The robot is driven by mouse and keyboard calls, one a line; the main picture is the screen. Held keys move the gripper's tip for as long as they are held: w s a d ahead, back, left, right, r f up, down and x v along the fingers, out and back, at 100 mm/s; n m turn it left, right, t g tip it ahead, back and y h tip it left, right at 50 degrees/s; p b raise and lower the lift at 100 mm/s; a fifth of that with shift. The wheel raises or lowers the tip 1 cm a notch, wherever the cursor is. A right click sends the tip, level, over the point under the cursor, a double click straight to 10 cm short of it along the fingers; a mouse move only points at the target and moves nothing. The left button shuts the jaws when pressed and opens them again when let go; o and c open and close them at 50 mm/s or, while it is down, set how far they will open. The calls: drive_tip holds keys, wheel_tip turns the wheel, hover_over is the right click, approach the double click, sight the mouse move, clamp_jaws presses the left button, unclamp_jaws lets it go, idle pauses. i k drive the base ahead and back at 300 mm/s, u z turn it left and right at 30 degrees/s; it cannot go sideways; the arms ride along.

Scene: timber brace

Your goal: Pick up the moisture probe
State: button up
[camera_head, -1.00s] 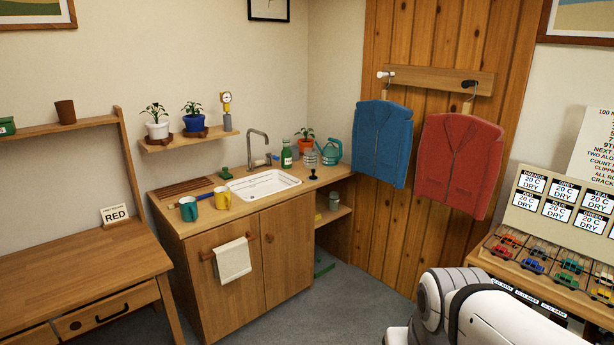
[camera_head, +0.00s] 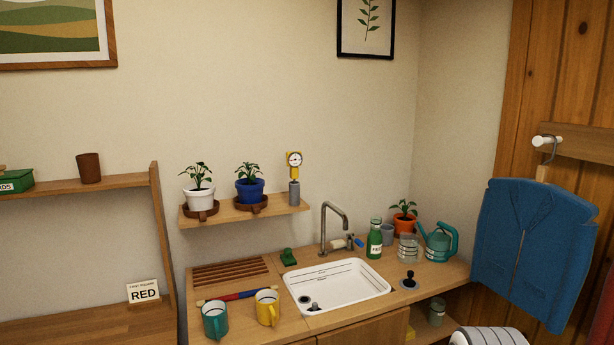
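The moisture probe (camera_head: 294,165) looks to be the yellow device with a round white dial at the right end of the small wall shelf (camera_head: 240,212). It stands upright in a grey cylindrical holder (camera_head: 294,194). A blue pot with a plant (camera_head: 249,188) stands to its left, apart from it. Any prongs of the probe are hidden in the holder. A white rounded part of my arm shows at the bottom right edge. My gripper is not in view.
Below the shelf is a counter with a white sink (camera_head: 338,287), a tall faucet (camera_head: 332,225), a teal mug (camera_head: 215,320) and a yellow mug (camera_head: 267,308). A green bottle (camera_head: 375,240) and teal watering can (camera_head: 437,243) stand right. A blue jacket (camera_head: 533,250) hangs farther right.

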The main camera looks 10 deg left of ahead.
sight(294, 159)
drive_tip(key=u, duration=0.4)
drive_tip(key=i, duration=1.55)
drive_tip(key=u, duration=0.45)
drive_tip(key=k, duration=0.7)
drive_tip(key=u, duration=0.25)
drive_tip(key=i, duration=0.75)
drive_tip(key=z, duration=0.15)
